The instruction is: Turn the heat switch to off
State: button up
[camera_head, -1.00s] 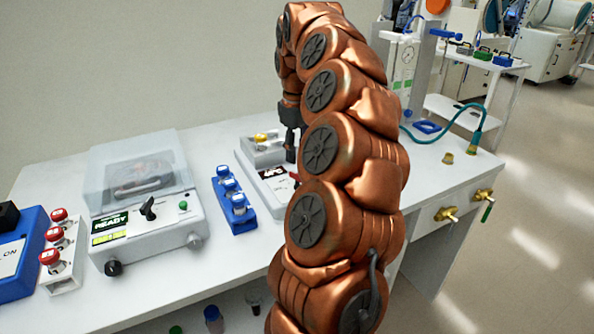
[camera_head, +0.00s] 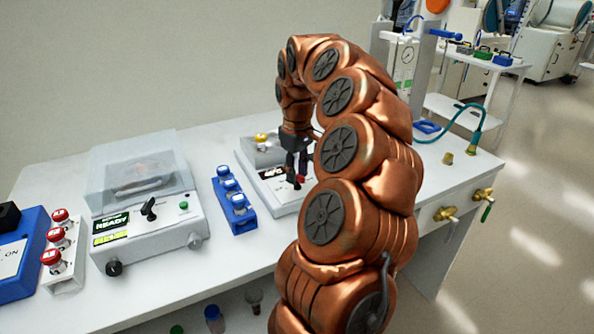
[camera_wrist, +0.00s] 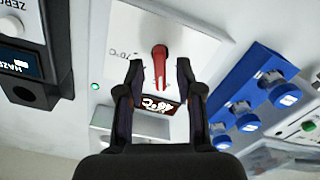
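The heat switch (camera_wrist: 159,64) is a red lever on the white front panel of a heater block unit (camera_wrist: 185,40). In the wrist view it lies between and just beyond my gripper's fingertips (camera_wrist: 161,75). A small display reading about 48 °C (camera_wrist: 157,104) sits beside the lever. In the head view my gripper (camera_head: 297,170) is over the unit's panel (camera_head: 271,183), with a bit of red showing at the fingers. My gripper is open, with a finger on each side of the lever. Contact between fingers and lever cannot be told.
A blue rack with capped vials (camera_head: 233,204) stands left of the unit. Further left are a clear-lidded device reading READY (camera_head: 150,222) and a white rack of red-capped vials (camera_head: 66,262). Brass valves (camera_head: 447,214) stick out at the table's right front.

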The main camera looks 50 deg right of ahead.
grip_shut()
jog(key=shift+n, duration=0.3)
jog(key=n+p, duration=0.2)
jog(key=n, duration=0.2)
jog(key=shift+n+p, duration=0.8)
jog(key=shift+n, duration=1.3)
jog(key=shift+o, duration=0.6)
grip_release()
